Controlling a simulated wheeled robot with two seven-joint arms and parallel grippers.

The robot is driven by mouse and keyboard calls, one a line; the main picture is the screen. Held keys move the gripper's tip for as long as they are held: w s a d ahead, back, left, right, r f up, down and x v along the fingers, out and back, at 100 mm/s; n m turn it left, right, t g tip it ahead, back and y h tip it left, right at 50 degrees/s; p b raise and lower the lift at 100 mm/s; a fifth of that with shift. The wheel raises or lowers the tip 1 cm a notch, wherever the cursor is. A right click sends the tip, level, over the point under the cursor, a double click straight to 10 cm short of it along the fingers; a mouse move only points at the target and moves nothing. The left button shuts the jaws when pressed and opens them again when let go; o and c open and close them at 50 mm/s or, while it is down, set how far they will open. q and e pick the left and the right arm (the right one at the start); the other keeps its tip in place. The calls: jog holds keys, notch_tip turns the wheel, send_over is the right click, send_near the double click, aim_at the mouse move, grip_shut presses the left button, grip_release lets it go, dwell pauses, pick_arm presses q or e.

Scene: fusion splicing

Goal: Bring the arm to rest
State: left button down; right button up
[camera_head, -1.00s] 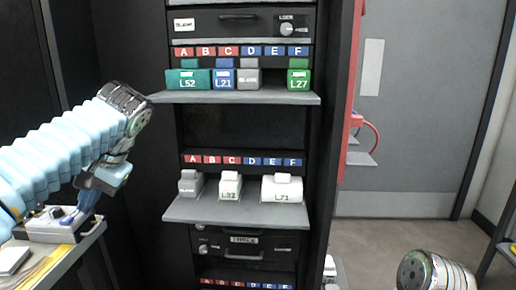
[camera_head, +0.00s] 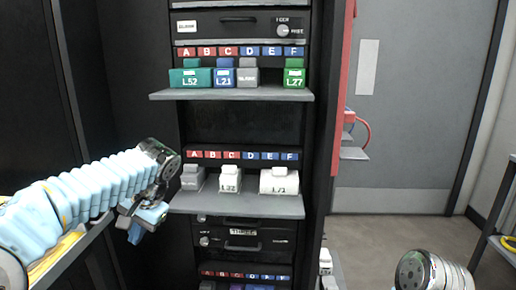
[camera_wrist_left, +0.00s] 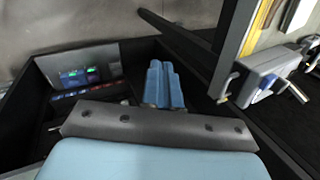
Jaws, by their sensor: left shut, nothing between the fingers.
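My left gripper (camera_head: 135,233) hangs below the left wrist in the head view, in front of the lower left of the rack. Its blue fingers point down and touch nothing that I can see. The left wrist view shows the blue fingers (camera_wrist_left: 163,84) side by side, closed together and empty. My right gripper is not in view; only a rounded link of the right arm shows at the lower right of the head view.
The rack's upper shelf (camera_head: 232,95) holds teal, blue, grey and green blocks. The lower shelf (camera_head: 235,206) holds grey and white blocks close to my left wrist. A side table (camera_head: 62,262) stands at left. A grey-white device (camera_wrist_left: 268,72) shows in the left wrist view.

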pick_arm(q)
jog(key=s+d+f+m+g+h, duration=0.1)
jog(key=d+f+h, duration=0.35)
jog(key=f, duration=0.95)
jog(key=s+d+f+m+h, duration=0.1)
jog(key=d+f+h, duration=0.1)
jog(key=d+f, duration=0.9)
jog(key=s+d+f+n+h, duration=0.1)
jog(key=s+f+n, duration=0.5)
jog(key=s+f, duration=1.3)
notch_tip(320, 180, down, 2)
jog(key=shift+d+n+t+h, duration=0.3)
jog(key=shift+d+t+h, duration=0.1)
jog(key=shift+h, duration=0.35)
